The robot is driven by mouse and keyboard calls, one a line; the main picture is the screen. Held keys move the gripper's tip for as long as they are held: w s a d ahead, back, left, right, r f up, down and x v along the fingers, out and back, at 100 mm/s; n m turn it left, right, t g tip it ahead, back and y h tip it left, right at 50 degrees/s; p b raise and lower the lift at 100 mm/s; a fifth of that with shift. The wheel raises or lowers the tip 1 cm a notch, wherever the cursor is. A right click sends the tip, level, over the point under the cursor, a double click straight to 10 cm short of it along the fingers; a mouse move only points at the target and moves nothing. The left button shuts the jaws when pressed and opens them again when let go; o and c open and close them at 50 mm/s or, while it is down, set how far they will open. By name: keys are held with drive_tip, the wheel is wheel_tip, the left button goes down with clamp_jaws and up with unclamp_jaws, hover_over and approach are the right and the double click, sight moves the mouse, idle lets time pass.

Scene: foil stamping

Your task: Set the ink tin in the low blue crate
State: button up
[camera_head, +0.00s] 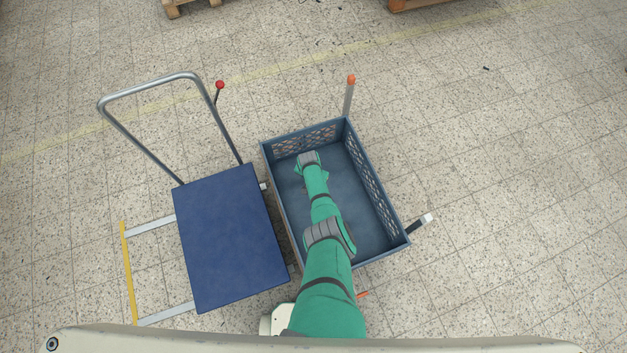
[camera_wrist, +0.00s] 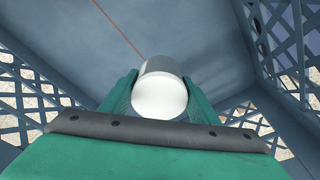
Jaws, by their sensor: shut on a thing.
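The low blue crate (camera_head: 375,188) stands on the floor right of centre in the head view, with lattice walls and an open top. My arm reaches down into it. In the wrist view my gripper (camera_wrist: 159,92) is inside the crate, its green fingers shut on the ink tin (camera_wrist: 160,94), a white and silver cylinder held between them. The crate's grey-blue inside surface (camera_wrist: 205,40) fills the view behind the tin. I cannot tell whether the tin touches the floor of the crate. In the head view the tin is hidden by my arm.
A cart with a dark blue platform (camera_head: 229,240) and a tall metal handle (camera_head: 147,85) stands just left of the crate. Posts with orange (camera_head: 350,80), white (camera_head: 427,218) and red (camera_head: 220,86) tips rise nearby. The crate looks otherwise empty. Tiled floor is free to the right.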

drive_tip(key=shift+w+f, duration=0.15)
drive_tip(key=shift+f, duration=0.45)
drive_tip(key=o, duration=1.4)
drive_tip(key=shift+d, duration=0.1)
drive_tip(key=shift+a, duration=0.2)
drive_tip(key=shift+d+r, duration=0.1)
drive_tip(key=shift+r, duration=0.35)
drive_tip(key=r, duration=0.3)
drive_tip(key=s+r, duration=0.1)
drive_tip(key=r, duration=0.7)
drive_tip(key=shift+s+a+r, duration=0.15)
drive_tip(key=shift+s+a, duration=0.1)
drive_tip(key=shift+s, duration=0.05)
drive_tip(key=shift+s+a+r, duration=0.15)
drive_tip(key=shift+r, duration=0.3)
